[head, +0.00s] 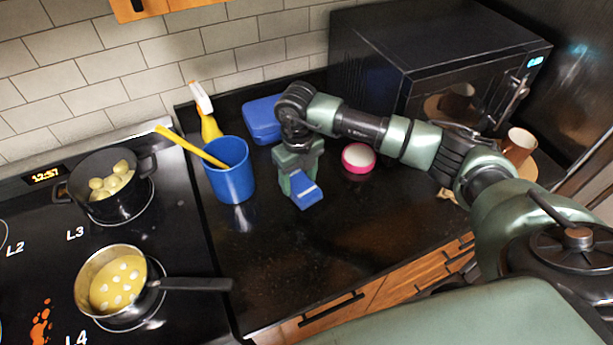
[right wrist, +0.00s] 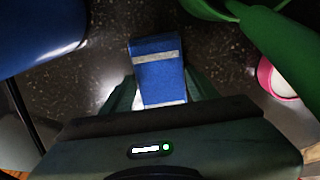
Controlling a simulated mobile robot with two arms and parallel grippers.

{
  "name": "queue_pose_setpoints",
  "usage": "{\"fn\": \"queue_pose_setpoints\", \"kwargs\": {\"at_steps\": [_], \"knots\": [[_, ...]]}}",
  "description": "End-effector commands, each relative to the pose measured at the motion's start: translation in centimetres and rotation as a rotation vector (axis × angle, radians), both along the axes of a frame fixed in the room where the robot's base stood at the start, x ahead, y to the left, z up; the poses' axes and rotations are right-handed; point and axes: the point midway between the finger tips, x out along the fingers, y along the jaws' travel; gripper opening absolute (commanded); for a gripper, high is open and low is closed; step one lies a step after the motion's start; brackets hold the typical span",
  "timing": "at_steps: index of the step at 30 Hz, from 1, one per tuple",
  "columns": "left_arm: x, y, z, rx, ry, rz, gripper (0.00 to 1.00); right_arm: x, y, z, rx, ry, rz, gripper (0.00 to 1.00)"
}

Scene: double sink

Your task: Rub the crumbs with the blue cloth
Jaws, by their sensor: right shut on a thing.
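My right gripper (head: 298,182) is shut on the blue cloth (head: 306,191), a small folded blue block with a pale stripe. It is over the black counter, right of the blue cup. In the right wrist view the cloth (right wrist: 157,70) sticks out straight from between the fingers of the gripper (right wrist: 160,100). I cannot tell whether the cloth touches the counter. Small tan bits (head: 447,195), possibly crumbs, lie on the counter below my right forearm. My left gripper is not in view.
A blue cup (head: 230,172) with a yellow utensil stands left of the gripper, a spray bottle (head: 207,115) behind it. A blue box (head: 263,120), a pink-rimmed bowl (head: 358,158) and a microwave (head: 440,65) are behind. Pots stand on the stove (head: 50,225). The front counter (head: 300,255) is clear.

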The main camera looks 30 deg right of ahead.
Motion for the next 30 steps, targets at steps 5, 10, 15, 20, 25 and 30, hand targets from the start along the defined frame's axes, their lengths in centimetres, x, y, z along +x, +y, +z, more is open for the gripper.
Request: {"fn": "queue_pose_setpoints", "kwargs": {"at_steps": [5, 10, 15, 20, 25, 30], "knots": [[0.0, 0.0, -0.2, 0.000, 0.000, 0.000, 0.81, 0.1, 1.3, 0.0, 0.000, 0.000, 0.001, 0.19], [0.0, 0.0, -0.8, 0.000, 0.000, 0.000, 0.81, 0.1, 1.4, -0.4, -0.001, 0.000, 0.000, 0.19], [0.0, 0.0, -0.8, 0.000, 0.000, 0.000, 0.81, 0.0, 0.8, -0.4, -0.002, 0.001, -0.002, 0.19], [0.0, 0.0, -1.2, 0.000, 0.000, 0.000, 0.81, -0.1, -0.6, -0.6, -0.004, 0.001, -0.003, 0.19], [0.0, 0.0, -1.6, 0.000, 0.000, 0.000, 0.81, -0.2, -2.2, -0.8, -0.006, 0.003, -0.002, 0.19], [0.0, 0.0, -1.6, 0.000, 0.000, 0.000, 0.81, -0.3, -2.9, -0.8, -0.007, 0.005, -0.001, 0.19]]}}
